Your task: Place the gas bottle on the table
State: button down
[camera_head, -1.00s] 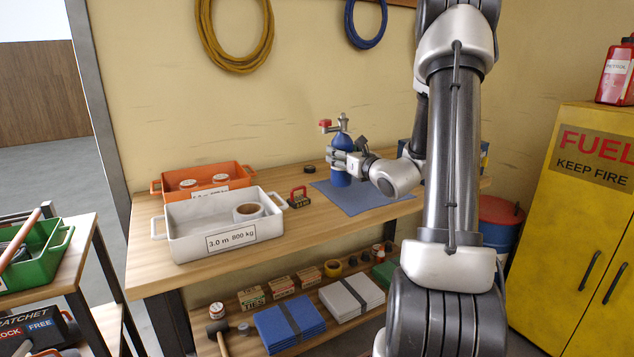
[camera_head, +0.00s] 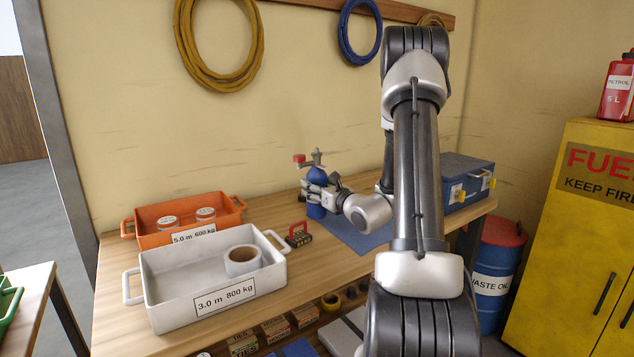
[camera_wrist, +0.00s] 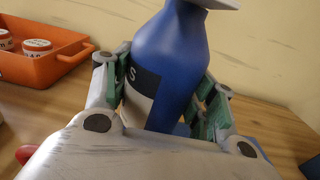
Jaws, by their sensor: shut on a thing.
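The gas bottle (camera_head: 317,174) is blue, with a metal valve and a red knob on top. It is upright over the wooden table (camera_head: 120,296), near the left edge of a blue mat (camera_head: 349,234). My gripper (camera_head: 318,191) is shut around its body from the right. In the wrist view the blue bottle (camera_wrist: 172,62) sits between the green-padded fingers (camera_wrist: 166,95), with part of a dark and white label showing.
A white tray (camera_head: 163,315) holding a tape roll (camera_head: 242,261) and an orange tray (camera_head: 129,222) with two tins stand at left. A red padlock (camera_head: 298,235) lies beside the bottle. A blue case (camera_head: 466,172) is at the table's right end. A blue drum (camera_head: 494,268) stands beyond.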

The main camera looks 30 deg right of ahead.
jog(key=shift+f, duration=2.15)
jog(key=shift+f, duration=0.3)
jog(key=shift+s+f, duration=0.1)
jog(key=c, duration=0.7)
grip_release()
jog(key=shift+f, duration=0.2)
jog(key=shift+c, duration=0.2)
jog(key=shift+o, duration=1.2)
jog(key=shift+r, duration=0.2)
